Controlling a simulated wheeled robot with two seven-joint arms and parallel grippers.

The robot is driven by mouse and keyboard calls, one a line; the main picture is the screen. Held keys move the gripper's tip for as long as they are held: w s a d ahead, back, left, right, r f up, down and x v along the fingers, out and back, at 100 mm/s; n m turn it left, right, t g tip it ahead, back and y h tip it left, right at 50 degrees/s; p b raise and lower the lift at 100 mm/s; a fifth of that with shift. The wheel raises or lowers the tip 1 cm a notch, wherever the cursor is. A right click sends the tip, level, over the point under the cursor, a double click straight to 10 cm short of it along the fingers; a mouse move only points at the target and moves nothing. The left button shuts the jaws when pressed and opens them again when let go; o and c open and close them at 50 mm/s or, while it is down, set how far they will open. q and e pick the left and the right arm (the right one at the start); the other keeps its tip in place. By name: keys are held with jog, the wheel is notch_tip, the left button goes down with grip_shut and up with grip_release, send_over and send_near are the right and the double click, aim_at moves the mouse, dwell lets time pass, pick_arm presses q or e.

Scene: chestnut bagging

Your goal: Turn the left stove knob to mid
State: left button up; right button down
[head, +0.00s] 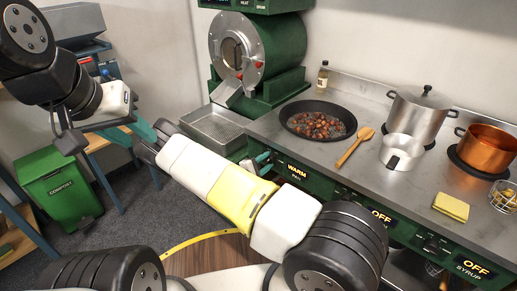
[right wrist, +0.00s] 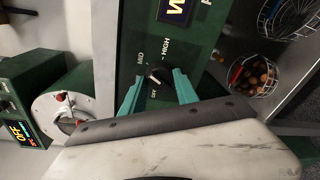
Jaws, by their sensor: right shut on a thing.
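The left stove knob (right wrist: 155,79) is a dark round knob with a pale mark on the green stove front, with MID and HIGH printed beside it. My right gripper (right wrist: 157,88) has its two teal fingers on either side of the knob and is shut on it. The exact pointer direction is hard to read. In the head view the display (head: 297,171) above this knob reads WARM, PAN. My right arm covers much of that area, and only a bit of the right gripper (head: 262,160) shows there. My left gripper (head: 138,131) is empty, teal fingers apart, over the floor at the left.
A black pan (head: 318,121) of chestnuts, a wooden spoon (head: 355,147), a steel pot (head: 417,113) and a copper pot (head: 485,147) stand on the counter. A green roaster (head: 262,60) stands behind a metal tray (head: 213,128). A green compost bin (head: 58,187) is on the floor.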

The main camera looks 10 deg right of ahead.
jog(key=c, duration=0.9)
grip_release()
